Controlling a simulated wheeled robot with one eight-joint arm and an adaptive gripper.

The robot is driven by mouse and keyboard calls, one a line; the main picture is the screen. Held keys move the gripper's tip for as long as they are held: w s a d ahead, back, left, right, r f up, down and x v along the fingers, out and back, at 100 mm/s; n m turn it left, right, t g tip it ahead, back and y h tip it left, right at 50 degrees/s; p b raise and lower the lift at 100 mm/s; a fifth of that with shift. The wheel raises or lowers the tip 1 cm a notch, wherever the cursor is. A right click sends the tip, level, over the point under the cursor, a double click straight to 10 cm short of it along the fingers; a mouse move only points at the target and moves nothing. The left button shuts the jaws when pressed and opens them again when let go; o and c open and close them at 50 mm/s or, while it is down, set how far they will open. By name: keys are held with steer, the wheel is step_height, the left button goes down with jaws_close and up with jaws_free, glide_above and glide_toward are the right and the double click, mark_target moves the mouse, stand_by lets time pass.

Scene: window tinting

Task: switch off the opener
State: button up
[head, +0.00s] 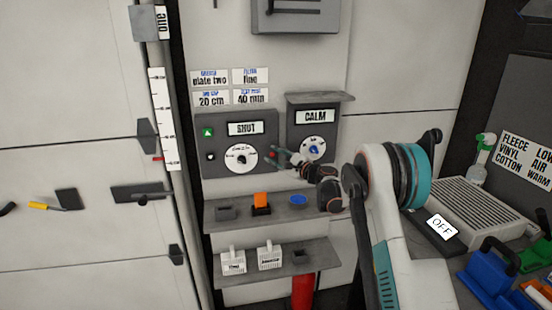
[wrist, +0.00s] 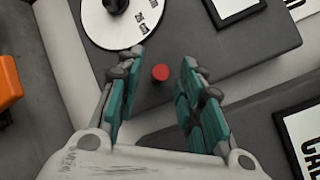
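The opener looks to be the grey wall box (head: 222,146) with a display (head: 245,129) reading SHUT. It has a white dial (head: 240,158), a green button (head: 208,132) and a black knob (head: 210,156) at its left. A red round button (wrist: 160,73) shows on its face in the wrist view, close to the white dial (wrist: 122,24). My gripper (head: 279,157) is at the box's right side. In the wrist view its teal-padded fingers are apart and empty, with the red button seen between their tips. I cannot tell whether the tips touch the box.
A second box (head: 297,142) reading CALM, with its own dial, hangs just right. A workbench with an OFF sign (head: 441,226) stands at right.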

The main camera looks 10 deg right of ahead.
steer(key=shift+c, duration=0.4)
jaws_close()
steer(key=shift+f, duration=0.1)
steer(key=shift+w+f+n+t+y+b, duration=0.1)
steer(key=shift+f+n+t+y+b, duration=0.55)
steer(key=shift+n+y+b, duration=0.65)
steer(key=shift+f+n+t+y+b, duration=0.65)
steer(key=shift+n+y+b, duration=0.25)
steer(key=shift+b, duration=0.7)
steer(key=shift+w+f+n+t+y+b, duration=0.1)
steer(key=shift+f+n+t+y+b, duration=0.55)
steer(key=shift+n+y+b, duration=0.65)
